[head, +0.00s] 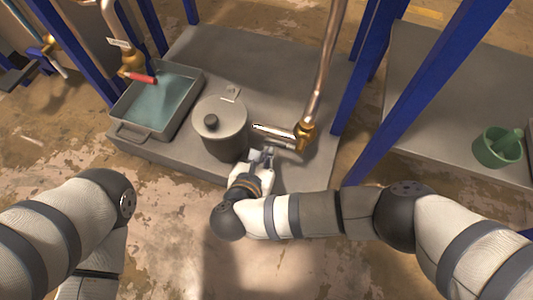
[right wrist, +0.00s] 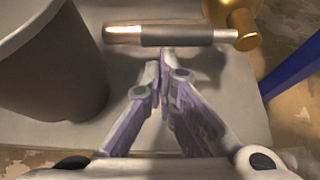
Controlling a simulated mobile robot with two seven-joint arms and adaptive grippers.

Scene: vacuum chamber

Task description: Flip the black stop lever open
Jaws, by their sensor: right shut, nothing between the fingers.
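The black stop lever (right wrist: 178,37) has a dark grip sleeve between bright metal ends. In the right wrist view it lies across the top, joined at its right to a brass valve (right wrist: 238,18). In the head view the lever (head: 276,137) points left from the brass valve (head: 304,133) at the foot of a copper pipe. My right gripper (head: 263,154) is shut and empty just on the near side of the lever. In the right wrist view its fingertips (right wrist: 162,60) end at the lever's near edge; I cannot tell whether they touch. My left gripper is out of view.
A grey lidded pot (head: 221,125) stands close left of my right gripper. Left of it is a grey basin (head: 130,133) of bluish liquid below a red-handled tap (head: 140,77). Blue posts (head: 385,130) rise at right. A green mortar (head: 497,148) sits far right.

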